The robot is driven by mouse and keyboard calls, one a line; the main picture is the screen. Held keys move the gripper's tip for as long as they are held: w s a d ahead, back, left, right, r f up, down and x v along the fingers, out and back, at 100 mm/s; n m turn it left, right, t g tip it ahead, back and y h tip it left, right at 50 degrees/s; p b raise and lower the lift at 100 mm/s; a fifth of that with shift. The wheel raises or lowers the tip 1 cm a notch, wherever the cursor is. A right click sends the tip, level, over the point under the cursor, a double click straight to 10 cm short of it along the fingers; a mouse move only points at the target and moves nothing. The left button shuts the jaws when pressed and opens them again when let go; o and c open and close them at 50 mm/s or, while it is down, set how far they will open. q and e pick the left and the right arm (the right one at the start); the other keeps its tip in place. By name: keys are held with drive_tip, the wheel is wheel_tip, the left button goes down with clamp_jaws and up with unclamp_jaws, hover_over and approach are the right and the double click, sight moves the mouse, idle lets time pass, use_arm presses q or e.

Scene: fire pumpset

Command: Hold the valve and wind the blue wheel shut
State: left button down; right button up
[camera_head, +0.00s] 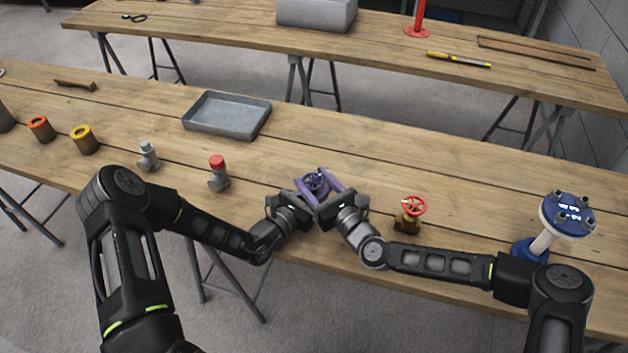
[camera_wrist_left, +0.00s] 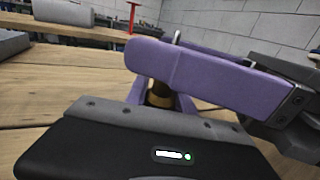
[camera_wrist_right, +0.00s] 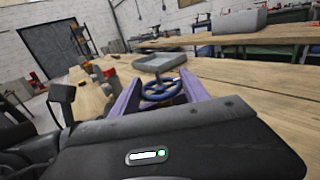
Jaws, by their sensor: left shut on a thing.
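The valve's blue wheel (camera_head: 316,182) sits at the table's front middle, partly hidden by my grippers. My left gripper (camera_wrist_left: 160,97) is shut on the brass valve body (camera_wrist_left: 159,95) below the wheel; a purple finger of my right gripper crosses in front in the left wrist view. My right gripper (camera_wrist_right: 160,82) has its purple fingers on either side of the blue wheel (camera_wrist_right: 160,87). These fingers stand apart with the wheel between them, and I see no clear grip on the rim.
A red-wheeled brass valve (camera_head: 410,212) stands just right of my right gripper. A red-capped fitting (camera_head: 218,173) and a grey fitting (camera_head: 148,156) stand to the left. A grey tray (camera_head: 228,134) lies behind; a blue flanged stand (camera_head: 566,214) is at far right.

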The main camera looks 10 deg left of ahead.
drive_tip(key=o, duration=0.5)
drive_tip(key=shift+c, duration=0.2)
drive_tip(key=shift+d, duration=0.1)
drive_tip(key=v, duration=1.2)
